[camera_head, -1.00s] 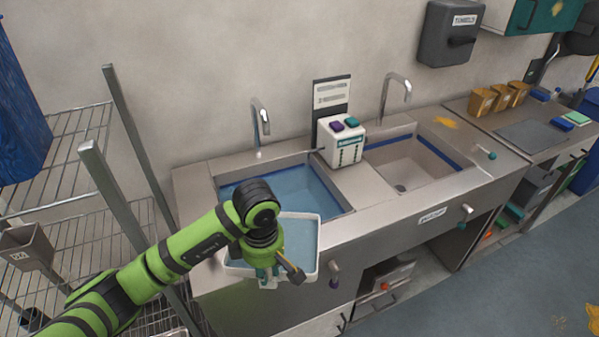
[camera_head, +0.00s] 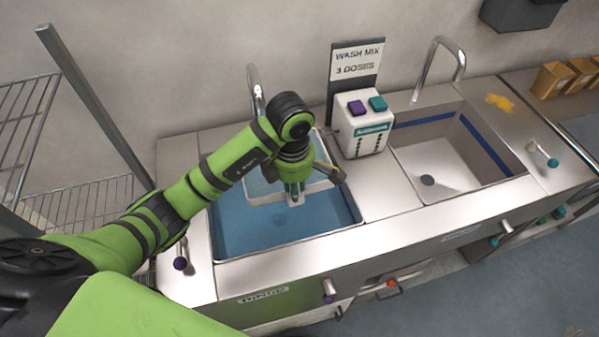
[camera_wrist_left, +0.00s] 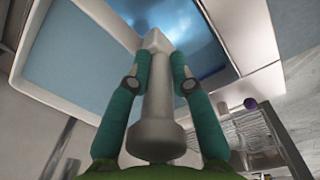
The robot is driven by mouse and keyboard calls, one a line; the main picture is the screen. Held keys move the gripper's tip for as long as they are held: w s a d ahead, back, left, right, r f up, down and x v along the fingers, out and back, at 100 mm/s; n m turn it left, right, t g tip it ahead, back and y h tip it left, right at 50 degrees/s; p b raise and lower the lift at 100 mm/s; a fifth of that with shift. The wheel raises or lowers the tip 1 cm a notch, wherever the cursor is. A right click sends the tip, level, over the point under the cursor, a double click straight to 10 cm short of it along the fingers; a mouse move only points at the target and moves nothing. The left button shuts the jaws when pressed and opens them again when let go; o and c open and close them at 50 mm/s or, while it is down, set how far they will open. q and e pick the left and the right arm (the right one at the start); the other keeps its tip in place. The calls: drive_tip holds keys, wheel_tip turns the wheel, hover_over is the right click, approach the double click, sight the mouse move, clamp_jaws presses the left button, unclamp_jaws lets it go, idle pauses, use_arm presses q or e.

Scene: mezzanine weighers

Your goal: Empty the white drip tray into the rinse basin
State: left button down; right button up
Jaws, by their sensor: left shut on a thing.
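The white drip tray (camera_head: 265,199) hangs over the left sink, a basin (camera_head: 232,250) with blue water, toward its back side. Pale blue liquid shows inside the tray, which looks roughly level. My left gripper (camera_head: 293,192) is shut on the tray's handle at its front side. In the left wrist view the grey handle (camera_wrist_left: 156,105) stands between the two teal fingers of the gripper (camera_wrist_left: 157,68), and the tray's pale wall (camera_wrist_left: 60,100) is at left. My arm and gripper hide part of the tray and basin. My right gripper is not in view.
A faucet (camera_head: 257,90) stands behind the left sink. A white dispenser (camera_head: 362,130) with purple and teal buttons stands between the sinks, just right of the tray. The right sink (camera_head: 450,165) is empty. A wire rack (camera_head: 85,195) stands at left.

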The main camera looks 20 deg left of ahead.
sight(288, 198)
use_arm(q)
drive_tip(key=shift+s+a+f+t+h, duration=0.15)
drive_tip(key=shift+s+f+t+h, duration=0.2)
drive_tip(key=shift+s, duration=0.15)
drive_tip(key=shift+s+a+f+t+h, duration=0.15)
drive_tip(key=shift+s+f+t+h, duration=0.1)
drive_tip(key=shift+s+h, duration=0.15)
drive_tip(key=shift+a+f+t+h, duration=0.25)
drive_tip(key=shift+f+t+h, duration=0.25)
drive_tip(key=shift+f+h, duration=0.15)
drive_tip(key=shift+s+a+f+t+h, duration=0.1)
drive_tip(key=shift+a+f+t+h, duration=0.25)
drive_tip(key=shift+f+t+h, duration=0.35)
drive_tip(key=f+t+h+b, duration=0.1)
drive_tip(key=h+b, duration=0.1)
drive_tip(key=b, duration=0.2)
drive_tip(key=f+t+h+b, duration=0.1)
drive_tip(key=t+h+b, duration=0.1)
drive_tip(key=b, duration=0.2)
drive_tip(key=a+f+t+h+b, duration=0.1)
drive_tip(key=h+b, duration=0.1)
drive_tip(key=b, duration=0.3)
drive_tip(key=shift+s+a+f+t+h, duration=0.1)
drive_tip(key=shift+s+f+t+h, duration=0.1)
drive_tip(key=shift+s+t+h, duration=0.15)
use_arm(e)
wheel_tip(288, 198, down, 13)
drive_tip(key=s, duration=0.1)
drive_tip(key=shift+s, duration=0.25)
